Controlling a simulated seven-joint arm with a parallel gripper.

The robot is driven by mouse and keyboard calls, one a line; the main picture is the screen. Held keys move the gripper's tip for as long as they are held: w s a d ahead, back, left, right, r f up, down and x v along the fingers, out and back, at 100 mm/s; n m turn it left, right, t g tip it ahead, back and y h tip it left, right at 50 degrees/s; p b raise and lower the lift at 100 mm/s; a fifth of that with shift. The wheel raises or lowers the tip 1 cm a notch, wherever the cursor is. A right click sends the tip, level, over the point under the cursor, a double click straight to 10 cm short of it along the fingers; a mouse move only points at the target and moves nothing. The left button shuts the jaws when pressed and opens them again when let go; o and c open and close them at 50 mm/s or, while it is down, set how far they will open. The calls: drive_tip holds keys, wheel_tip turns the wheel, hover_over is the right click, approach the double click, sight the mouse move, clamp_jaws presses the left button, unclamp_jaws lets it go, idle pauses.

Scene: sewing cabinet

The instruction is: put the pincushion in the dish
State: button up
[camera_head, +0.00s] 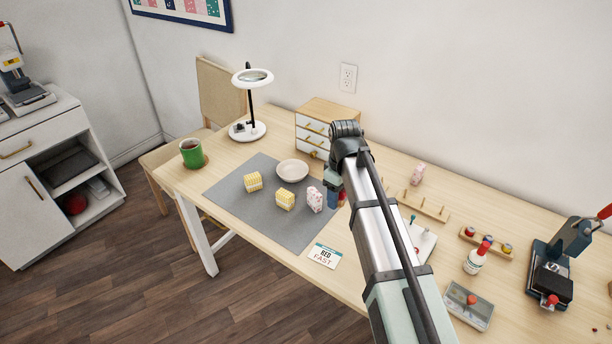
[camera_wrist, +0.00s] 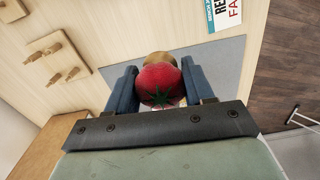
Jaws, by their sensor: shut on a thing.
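The pincushion (camera_wrist: 158,82), a red tomato shape with a green star of leaves, is between the two blue fingers of my gripper (camera_wrist: 159,88) in the wrist view. My gripper is shut on it. The dish (camera_head: 292,171), shallow and pale, lies on the mat's back part, left of my gripper, and looks empty. A tan rounded thing shows partly behind the pincushion in the wrist view; I cannot tell what it is.
The grey mat (camera_head: 238,209) also holds two yellow patterned blocks (camera_head: 253,181) and a pink-white one (camera_head: 315,199) close to my gripper. A small drawer chest (camera_head: 314,128) and a lamp (camera_head: 250,129) stand behind. A card (camera_head: 323,256) lies in front. The mat's front is clear.

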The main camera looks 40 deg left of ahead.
drive_tip(key=w+a+n, duration=0.1)
drive_tip(key=w+a, duration=0.3)
drive_tip(key=a, duration=1.2)
drive_tip(key=r, duration=0.1)
hover_over(293, 175)
drive_tip(key=shift+f, duration=4.85)
drive_tip(key=shift+f, duration=0.1)
drive_tip(key=o, duration=0.8)
drive_tip(key=shift+c, duration=0.2)
wheel_tip(293, 175, up, 12)
